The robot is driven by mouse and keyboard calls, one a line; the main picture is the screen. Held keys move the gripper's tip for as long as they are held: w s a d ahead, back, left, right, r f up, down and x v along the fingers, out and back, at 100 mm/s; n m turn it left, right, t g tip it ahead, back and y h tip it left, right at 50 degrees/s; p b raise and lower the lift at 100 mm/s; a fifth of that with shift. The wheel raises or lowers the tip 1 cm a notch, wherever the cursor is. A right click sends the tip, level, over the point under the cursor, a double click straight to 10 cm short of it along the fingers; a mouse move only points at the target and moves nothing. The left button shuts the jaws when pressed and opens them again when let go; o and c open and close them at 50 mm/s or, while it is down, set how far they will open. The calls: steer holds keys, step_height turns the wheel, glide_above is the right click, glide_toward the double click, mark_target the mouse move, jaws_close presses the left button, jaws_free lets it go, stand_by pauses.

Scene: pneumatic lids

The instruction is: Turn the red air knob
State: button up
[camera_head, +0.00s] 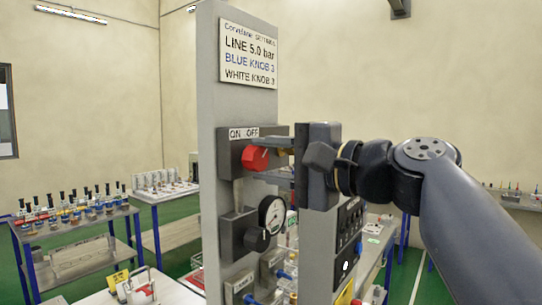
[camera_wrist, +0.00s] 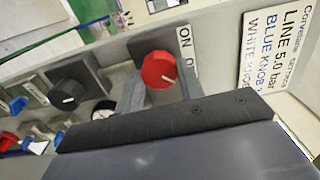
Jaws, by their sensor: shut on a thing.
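The red air knob (camera_head: 256,158) sits on a grey block on the upright panel (camera_head: 208,120), just below the ON/OFF label (camera_head: 244,133). It also shows in the wrist view (camera_wrist: 160,68) beside that label, with a white mark on its face. My gripper (camera_head: 270,160) reaches in from the right, one finger above the knob and one below. In the wrist view my gripper (camera_wrist: 158,84) has a finger on each side of the knob and is shut on it. The knob's sides are partly hidden by the fingers.
A black knob (camera_head: 257,239) and a gauge (camera_head: 272,214) are lower on the panel, with blue-handled parts below. A settings sign (camera_head: 248,54) is above. Tables with bottles (camera_head: 70,212) stand at the left. A dark control box (camera_head: 347,240) is behind my gripper.

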stand_by(0.5)
steer(key=o, duration=1)
steer(key=shift+b+v, duration=1.75)
steer(key=shift+v, duration=3.7)
steer(key=shift+a, duration=0.1)
steer(key=p+x, duration=0.3)
steer(key=x, duration=0.6)
steer(key=shift+r, duration=0.1)
steer(key=shift+p+x, duration=0.3)
steer(key=shift+x, duration=0.55)
